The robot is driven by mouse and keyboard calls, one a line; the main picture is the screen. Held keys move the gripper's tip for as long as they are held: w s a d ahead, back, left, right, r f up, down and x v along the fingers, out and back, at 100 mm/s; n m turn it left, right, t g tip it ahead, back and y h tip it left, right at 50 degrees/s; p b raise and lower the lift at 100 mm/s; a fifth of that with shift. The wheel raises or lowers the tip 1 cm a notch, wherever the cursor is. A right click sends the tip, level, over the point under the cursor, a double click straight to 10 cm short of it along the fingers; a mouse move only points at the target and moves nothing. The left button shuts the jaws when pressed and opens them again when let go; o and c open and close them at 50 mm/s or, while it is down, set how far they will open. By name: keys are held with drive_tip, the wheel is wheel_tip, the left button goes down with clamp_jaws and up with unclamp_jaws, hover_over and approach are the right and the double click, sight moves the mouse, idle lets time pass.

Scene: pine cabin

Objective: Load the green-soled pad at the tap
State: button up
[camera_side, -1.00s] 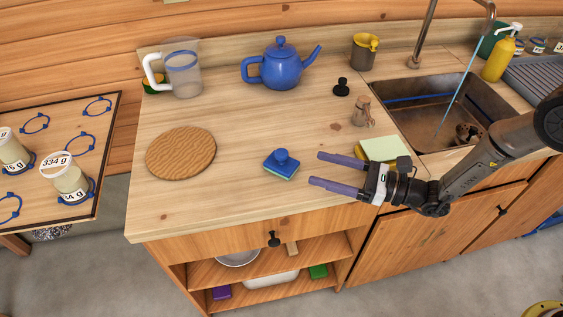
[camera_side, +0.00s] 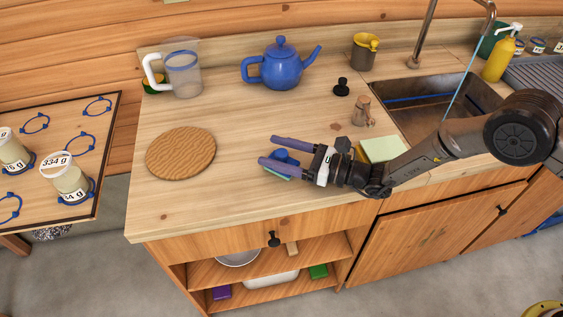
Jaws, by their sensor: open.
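The green-soled pad (camera_side: 283,155), blue with a knob on top, sits on the wooden counter, its green edge showing low at its front. My gripper (camera_side: 269,150) is open, its two purple fingers pointing left over the pad. The knob shows between the fingers; the near finger hides part of the pad. I cannot tell whether either finger touches it. The tap (camera_side: 428,30) stands behind the sink (camera_side: 415,108) at the right, with a thin blue stream of water (camera_side: 457,95) falling from it.
A pale yellow-green block (camera_side: 383,148) lies beside my wrist. A small brown pot (camera_side: 362,111) and a black knobbed item (camera_side: 342,87) stand behind. A round wooden board (camera_side: 181,153) lies left, a blue teapot (camera_side: 280,66) and a clear jug (camera_side: 183,72) at the back. The front-left counter is clear.

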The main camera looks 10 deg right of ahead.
drive_tip(key=shift+x, duration=1.05)
clamp_jaws()
